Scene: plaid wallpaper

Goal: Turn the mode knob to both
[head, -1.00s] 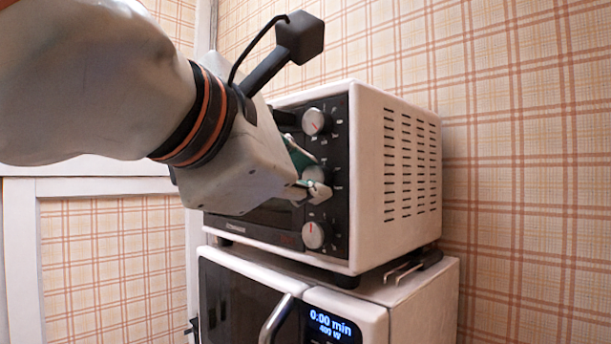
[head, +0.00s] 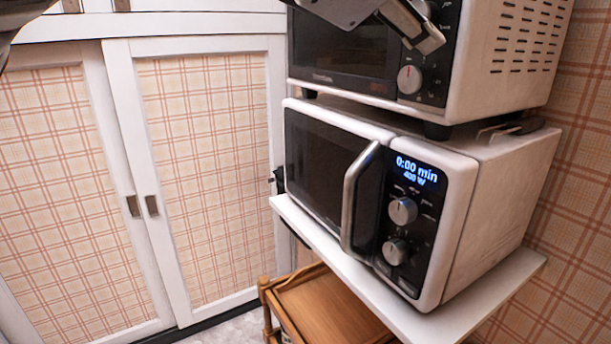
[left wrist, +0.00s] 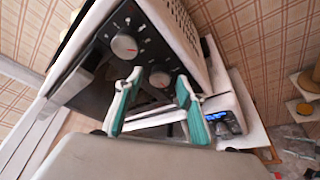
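The white oven with a black control panel (head: 438,78) stands on a microwave. Its lowest round silver knob (head: 410,79) has a red mark pointing up. Another knob (head: 422,8) shows partly at the top edge. My left gripper (head: 430,40) overlaps the panel above the lowest knob in the head view. In the left wrist view, its green-padded fingers (left wrist: 157,103) are spread with nothing visibly held. One knob (left wrist: 160,77) appears between them and another (left wrist: 124,46) lies up-left. The labels are too small to read, so I cannot tell which is the mode knob. Contact is unclear.
The microwave (head: 459,224) has a silver handle and a lit display, and sits on a white shelf (head: 500,290). A wooden stand (head: 325,308) is below. Plaid-panelled cabinet doors (head: 210,150) are at left, with open room before them.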

